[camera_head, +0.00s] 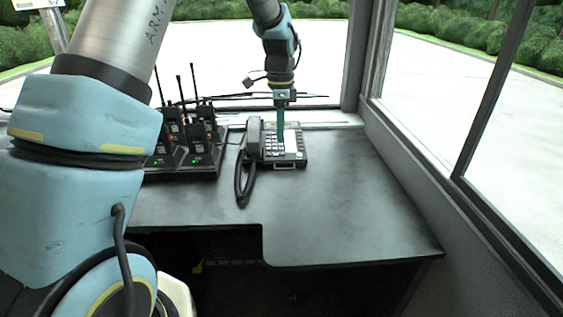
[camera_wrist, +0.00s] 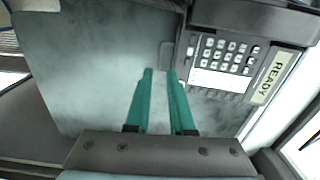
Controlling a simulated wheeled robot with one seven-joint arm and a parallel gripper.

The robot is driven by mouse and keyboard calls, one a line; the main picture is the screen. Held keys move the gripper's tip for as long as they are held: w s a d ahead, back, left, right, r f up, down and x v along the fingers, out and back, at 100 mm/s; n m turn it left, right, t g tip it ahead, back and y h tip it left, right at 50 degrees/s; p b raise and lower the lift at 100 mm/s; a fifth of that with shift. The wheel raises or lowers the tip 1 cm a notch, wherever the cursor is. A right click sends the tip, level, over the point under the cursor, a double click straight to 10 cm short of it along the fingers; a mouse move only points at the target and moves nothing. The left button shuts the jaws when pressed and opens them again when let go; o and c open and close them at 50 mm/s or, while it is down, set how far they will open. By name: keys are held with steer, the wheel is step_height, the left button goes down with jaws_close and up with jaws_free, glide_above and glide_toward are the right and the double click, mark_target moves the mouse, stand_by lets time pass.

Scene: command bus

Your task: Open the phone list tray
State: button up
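A dark desk phone (camera_head: 297,155) stands on the black counter, with its handset (camera_head: 254,140) on its left side. A small tab or pull (camera_head: 285,167), likely that of the phone list tray, sticks out at the phone's front edge. In the wrist view the phone (camera_wrist: 204,82) is at upper right, and the tab (camera_wrist: 167,55) lies just beyond the fingertips. My gripper (camera_head: 281,139) points down over the phone in the head view. Its two green fingers (camera_wrist: 160,72) are apart, with nothing seen between them. I cannot tell whether they touch anything.
A radio charger (camera_head: 180,172) with several handheld radios stands left of the phone. A coiled cord (camera_head: 241,185) hangs from the handset onto the counter (camera_head: 340,215). The counter in front and to the right is clear. Window frames (camera_head: 352,55) rise behind and at right.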

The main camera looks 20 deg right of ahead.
mark_target(282, 168)
steer(key=f+p, duration=0.1)
steer(key=f, duration=0.4)
steer(key=f+p, duration=0.1)
steer(key=f, duration=0.4)
steer(key=shift+d+f, duration=0.2)
steer(key=shift+f, duration=0.1)
jaws_close()
stand_by(1.0)
